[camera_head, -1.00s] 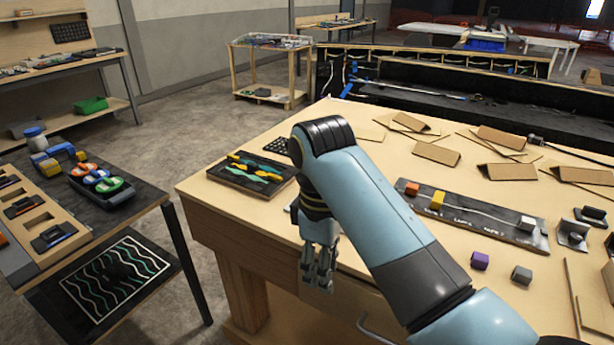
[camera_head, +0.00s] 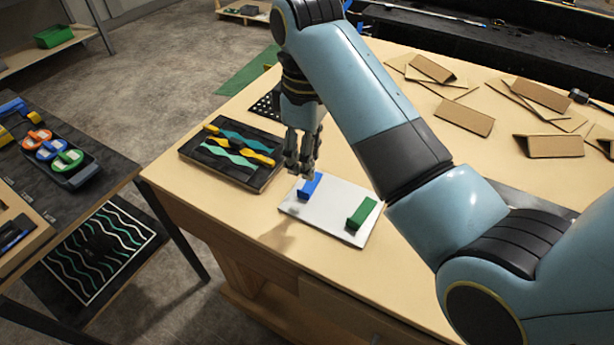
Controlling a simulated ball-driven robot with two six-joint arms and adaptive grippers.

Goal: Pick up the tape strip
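Wavy teal and yellow strips (camera_head: 237,146) lie in a black tray (camera_head: 197,160) on the wooden table. I cannot tell whether one of these is the tape strip. My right gripper (camera_head: 303,171) points down just right of the tray, at the blue block (camera_head: 310,187) on a white plate (camera_head: 330,208). Whether its fingers touch the block, and whether they are open or shut, is unclear. A green block (camera_head: 362,213) stands on the plate's right side. My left gripper is not in view.
A dark side table at left holds a tray with orange, blue and green rolls (camera_head: 52,150). Folded cardboard pieces (camera_head: 464,117) lie at the back right. A perforated black piece (camera_head: 266,103) lies behind the strip tray. My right arm hides much of the table.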

